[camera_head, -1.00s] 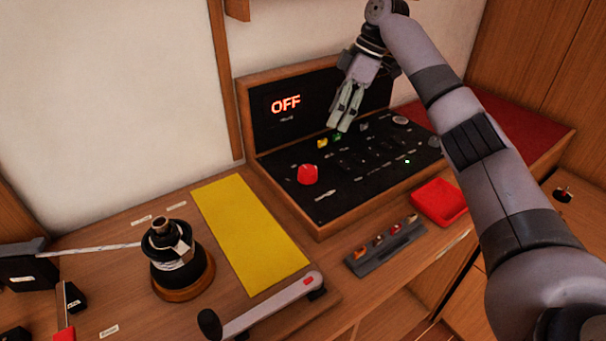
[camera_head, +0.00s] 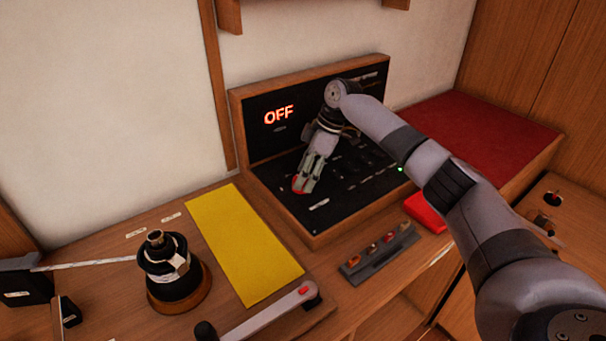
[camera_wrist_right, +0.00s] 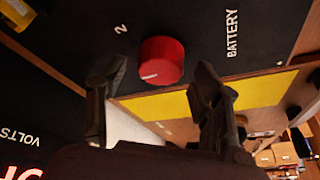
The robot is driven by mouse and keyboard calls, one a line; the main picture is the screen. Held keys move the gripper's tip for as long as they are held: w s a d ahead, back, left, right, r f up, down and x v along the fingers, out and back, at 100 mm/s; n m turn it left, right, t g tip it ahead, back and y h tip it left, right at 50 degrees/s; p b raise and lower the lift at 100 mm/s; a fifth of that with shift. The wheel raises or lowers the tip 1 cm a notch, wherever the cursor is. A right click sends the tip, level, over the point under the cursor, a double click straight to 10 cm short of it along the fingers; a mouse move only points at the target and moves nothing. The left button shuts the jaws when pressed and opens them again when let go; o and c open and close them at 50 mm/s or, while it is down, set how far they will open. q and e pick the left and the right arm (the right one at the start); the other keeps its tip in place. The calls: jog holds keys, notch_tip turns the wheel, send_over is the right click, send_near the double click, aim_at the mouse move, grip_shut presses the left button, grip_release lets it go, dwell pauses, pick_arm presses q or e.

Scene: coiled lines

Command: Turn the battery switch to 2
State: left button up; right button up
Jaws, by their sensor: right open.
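The red battery switch knob (camera_wrist_right: 162,61) sits on the black panel (camera_head: 340,205) in its wooden frame. In the right wrist view a "2" is printed on one side of it and "BATTERY" on the other; a white mark shows on the knob's edge. My right gripper (camera_head: 304,190) is over the knob in the head view and mostly hides it. In the wrist view the right gripper (camera_wrist_right: 155,95) is open, its two fingers apart, with the knob seen between and beyond them. Touch cannot be told. The display (camera_head: 279,115) reads OFF in red. My left gripper is not in view.
A yellow mat (camera_head: 243,243) lies left of the panel. A black winch (camera_head: 168,270) on a wooden base and a grey handle (camera_head: 265,315) are nearer.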

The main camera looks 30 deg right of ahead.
jog(key=shift+a+f, duration=0.2)
jog(key=shift+f, duration=0.35)
jog(key=c, duration=1.1)
jog(key=shift+c, duration=0.2)
